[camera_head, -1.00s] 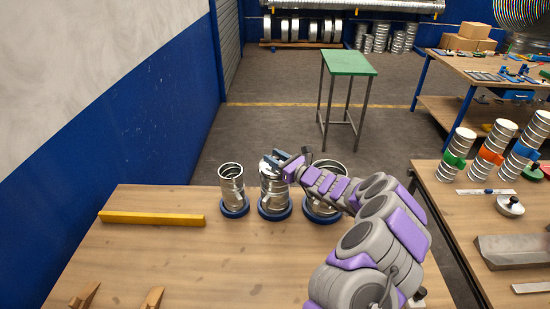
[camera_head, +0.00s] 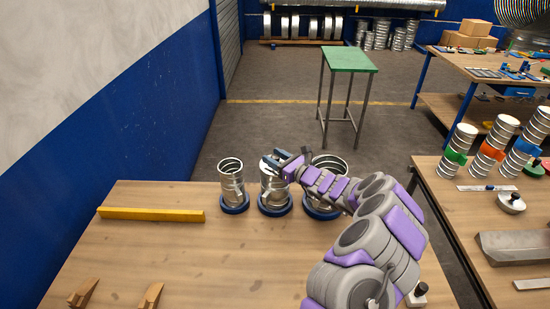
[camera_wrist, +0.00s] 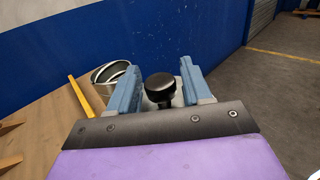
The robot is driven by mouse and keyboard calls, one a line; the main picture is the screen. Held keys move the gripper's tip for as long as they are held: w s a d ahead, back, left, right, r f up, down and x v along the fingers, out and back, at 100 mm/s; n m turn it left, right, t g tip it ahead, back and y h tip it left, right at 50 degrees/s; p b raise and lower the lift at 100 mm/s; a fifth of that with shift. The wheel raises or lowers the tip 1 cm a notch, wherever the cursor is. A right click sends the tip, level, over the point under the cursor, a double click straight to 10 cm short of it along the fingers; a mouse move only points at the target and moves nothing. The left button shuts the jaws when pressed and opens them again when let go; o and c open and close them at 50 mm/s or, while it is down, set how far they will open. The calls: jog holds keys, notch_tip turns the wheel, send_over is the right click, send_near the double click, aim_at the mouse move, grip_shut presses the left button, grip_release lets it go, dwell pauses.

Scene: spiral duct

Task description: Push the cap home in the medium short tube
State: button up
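Three short metal tubes stand upright in blue ring bases on the near wooden table: a narrow one (camera_head: 231,187) at left, the medium one (camera_head: 270,192) in the middle, and a wide one (camera_head: 328,166) at right, partly behind my arm. My gripper (camera_head: 277,161) is at the top of the medium tube and hides much of its mouth. In the wrist view, a black knob (camera_wrist: 159,87) on a pale grey cap (camera_wrist: 166,102) stands between my two blue fingers. The fingers are apart, with a gap beside the knob. How deep the cap sits is hidden.
A yellow bar (camera_head: 150,214) lies at the table's left, and wooden wedges (camera_head: 150,295) lie at the front. A green-topped stand (camera_head: 347,60) is behind. The right table (camera_head: 455,205) holds banded tubes and caps. The near table's middle is clear.

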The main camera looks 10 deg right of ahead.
jog(key=o, duration=0.3)
jog(key=p+v, duration=0.2)
jog(key=v, duration=1.5)
jog(key=shift+d, duration=0.2)
jog(key=shift+s, duration=0.1)
